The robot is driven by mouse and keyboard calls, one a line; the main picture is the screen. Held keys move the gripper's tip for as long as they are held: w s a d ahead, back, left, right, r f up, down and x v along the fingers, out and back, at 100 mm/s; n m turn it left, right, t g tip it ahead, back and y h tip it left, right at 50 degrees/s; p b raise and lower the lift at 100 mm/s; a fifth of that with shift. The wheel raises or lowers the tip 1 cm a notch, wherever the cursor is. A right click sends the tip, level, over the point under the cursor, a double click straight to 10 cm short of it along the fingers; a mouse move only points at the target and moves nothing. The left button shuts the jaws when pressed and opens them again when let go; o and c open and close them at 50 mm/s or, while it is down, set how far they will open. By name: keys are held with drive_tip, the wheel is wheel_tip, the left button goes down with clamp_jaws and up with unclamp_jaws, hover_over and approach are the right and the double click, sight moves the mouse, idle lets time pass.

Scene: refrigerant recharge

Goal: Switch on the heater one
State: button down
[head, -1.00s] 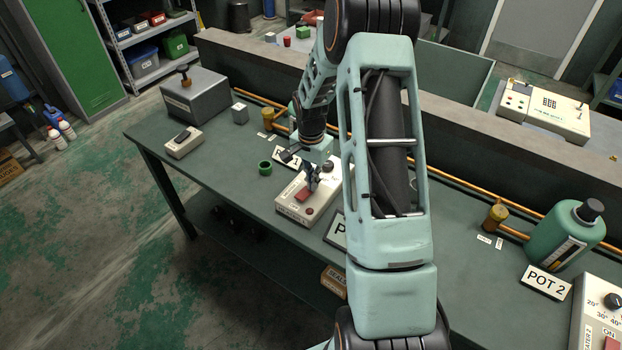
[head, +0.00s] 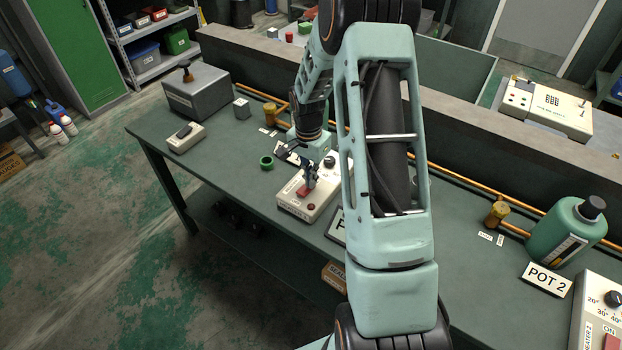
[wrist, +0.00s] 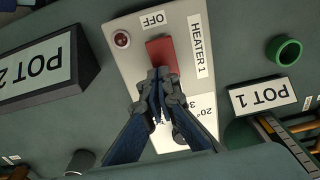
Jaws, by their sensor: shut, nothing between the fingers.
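The heater one box (head: 322,203), pale with a "HEATER 1" label, sits on the green bench; it also shows in the wrist view (wrist: 125,62). Its red switch (wrist: 160,50) lies between an "OFF" label (wrist: 153,19) and my fingertips. A dark red lamp (wrist: 122,39) beside it looks unlit. The dial is mostly hidden behind my gripper in the wrist view. My gripper (wrist: 162,74) is shut and empty, with its tips at the switch's edge; I cannot tell if they touch it. In the head view my gripper (head: 309,181) points down over the box.
A green ring (head: 267,162) lies left of the box. The POT 1 sign (wrist: 262,95) and POT 2 sign (wrist: 35,68) flank the box in the wrist view. A second heater box (head: 590,310) and a green bottle (head: 566,232) stand at right. Copper pipes (head: 455,180) run along the back.

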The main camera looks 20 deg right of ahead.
wheel_tip(320, 180, up, 14)
drive_tip(key=w+d, duration=0.1)
drive_tip(key=shift+d+f, duration=0.15)
drive_tip(key=shift+d, duration=0.25)
drive_tip(key=shift+w, duration=0.1)
